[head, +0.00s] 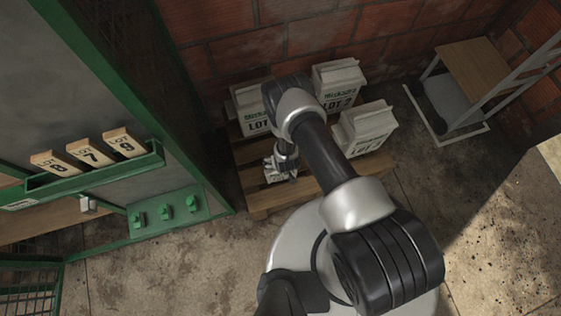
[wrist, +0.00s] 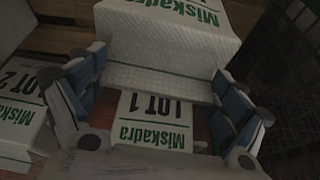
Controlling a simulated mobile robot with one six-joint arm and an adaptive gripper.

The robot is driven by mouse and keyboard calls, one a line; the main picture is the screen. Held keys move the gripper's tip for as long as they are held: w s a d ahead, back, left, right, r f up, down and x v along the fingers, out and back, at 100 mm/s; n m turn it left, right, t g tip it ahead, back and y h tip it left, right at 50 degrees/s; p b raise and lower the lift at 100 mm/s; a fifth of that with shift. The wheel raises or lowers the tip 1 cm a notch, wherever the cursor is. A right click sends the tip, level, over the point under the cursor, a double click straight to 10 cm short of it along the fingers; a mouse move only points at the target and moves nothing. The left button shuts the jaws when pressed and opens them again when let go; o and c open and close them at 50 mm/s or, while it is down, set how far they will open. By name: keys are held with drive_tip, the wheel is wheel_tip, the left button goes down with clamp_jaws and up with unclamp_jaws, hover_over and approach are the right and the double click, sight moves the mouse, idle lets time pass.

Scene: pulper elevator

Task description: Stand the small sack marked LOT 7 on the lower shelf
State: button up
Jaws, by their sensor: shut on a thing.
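My gripper (head: 284,166) is low over the front left of the wooden pallet, shut on a small white sack (head: 274,174).
Larger white sacks, LOT 2 (head: 338,82) and another (head: 365,126), stand on the pallet (head: 260,200). A green rail (head: 95,170) holds wooden tags, the middle one marked 7 (head: 90,152). A trolley (head: 450,105) stands at the right. The front floor is open.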

drive_tip(key=shift+f+b, duration=0.3)
drive_tip(key=shift+f, duration=0.85)
drive_tip(key=shift+f+b, duration=0.25)
drive_tip(key=shift+b, duration=0.05)
drive_tip(key=o, duration=1.8)
drive_tip(key=shift+r, duration=0.1)
